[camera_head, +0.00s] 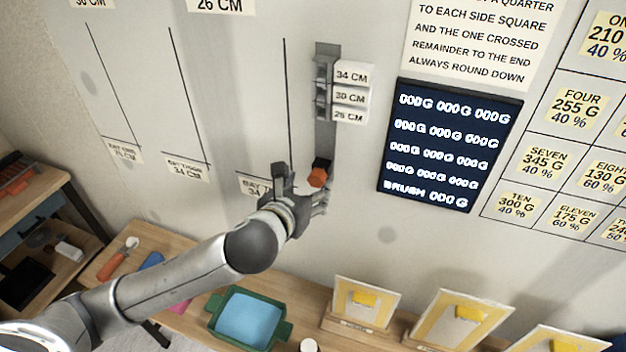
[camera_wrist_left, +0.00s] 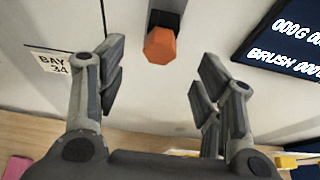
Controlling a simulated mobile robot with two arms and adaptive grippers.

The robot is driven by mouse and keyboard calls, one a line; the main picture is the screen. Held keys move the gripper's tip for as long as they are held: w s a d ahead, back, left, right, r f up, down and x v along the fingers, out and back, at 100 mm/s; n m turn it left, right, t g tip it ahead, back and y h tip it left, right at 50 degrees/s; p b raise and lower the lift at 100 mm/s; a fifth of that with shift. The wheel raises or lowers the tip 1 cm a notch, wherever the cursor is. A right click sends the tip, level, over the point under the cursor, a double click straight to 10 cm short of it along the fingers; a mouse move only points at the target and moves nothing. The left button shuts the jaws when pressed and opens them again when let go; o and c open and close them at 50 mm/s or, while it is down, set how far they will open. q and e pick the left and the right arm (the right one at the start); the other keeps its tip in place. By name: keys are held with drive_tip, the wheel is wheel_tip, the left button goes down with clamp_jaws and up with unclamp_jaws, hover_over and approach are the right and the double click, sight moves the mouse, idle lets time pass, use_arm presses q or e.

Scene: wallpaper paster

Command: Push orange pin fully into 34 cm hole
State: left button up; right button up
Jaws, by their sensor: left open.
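The orange pin (camera_head: 318,177) has a faceted orange head on a dark block at the lower end of the wall strip. It also shows in the left wrist view (camera_wrist_left: 161,45), top centre, just beyond the fingers. The grey vertical strip (camera_head: 327,48) on the wall carries labels for 34 CM (camera_head: 351,74), 30 CM and a lower one partly legible as 26 or 25 CM. No hole is clearly visible beside the 34 CM label. My left gripper (camera_head: 302,188) is open near the pin, its fingers (camera_wrist_left: 158,85) apart with nothing between them. My right gripper is not visible.
A dark board (camera_head: 449,146) hangs right of the strip. Below, a wooden table holds a green tray (camera_head: 283,330) with blue content, a red-handled tool (camera_head: 113,264) and several framed yellow cards (camera_head: 364,301). The wall around the pin is mostly clear.

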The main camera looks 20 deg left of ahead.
sight(315, 181)
use_arm(q)
drive_tip(key=x, duration=0.4)
drive_tip(key=shift+p, duration=0.3)
drive_tip(key=shift+x, duration=0.85)
drive_tip(key=c, duration=1.1)
drive_tip(key=shift+s+f+p, duration=0.1)
drive_tip(key=shift+s+p, duration=0.4)
drive_tip(key=shift+s+a+p, duration=0.1)
drive_tip(key=shift+s+p, duration=0.7)
drive_tip(key=shift+s, duration=0.75)
drive_tip(key=shift+s+p, duration=0.4)
drive_tip(key=shift+s, duration=0.6)
